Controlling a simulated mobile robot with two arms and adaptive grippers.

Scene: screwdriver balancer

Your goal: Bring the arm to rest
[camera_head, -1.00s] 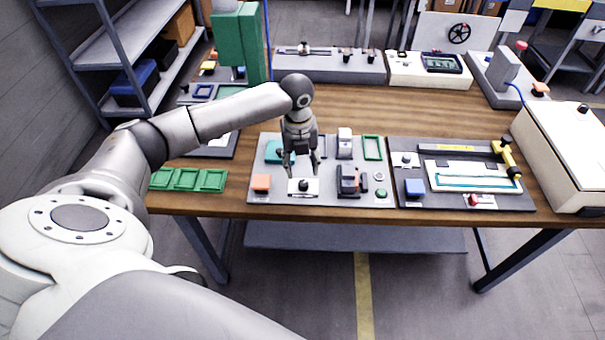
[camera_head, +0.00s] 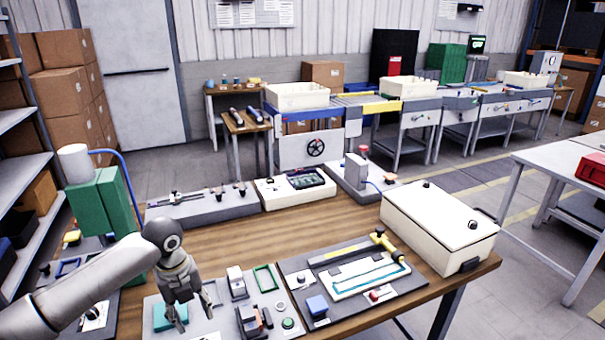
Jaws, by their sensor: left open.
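My left arm (camera_head: 95,278) comes in from the lower left over the wooden table (camera_head: 330,226). My left gripper (camera_head: 195,318) points down above the grey board (camera_head: 275,301) at the table's front, close to a teal block (camera_head: 168,316). Its fingers are apart, with nothing seen between them. I cannot tell whether a fingertip touches the board. My right arm and gripper are not in view.
A second board (camera_head: 410,291) with a yellow-handled tool (camera_head: 385,243) lies to the right. A white lidded box (camera_head: 438,225) stands at the right edge. A green upright block (camera_head: 103,207) stands behind my arm. Fixtures (camera_head: 200,207) line the back.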

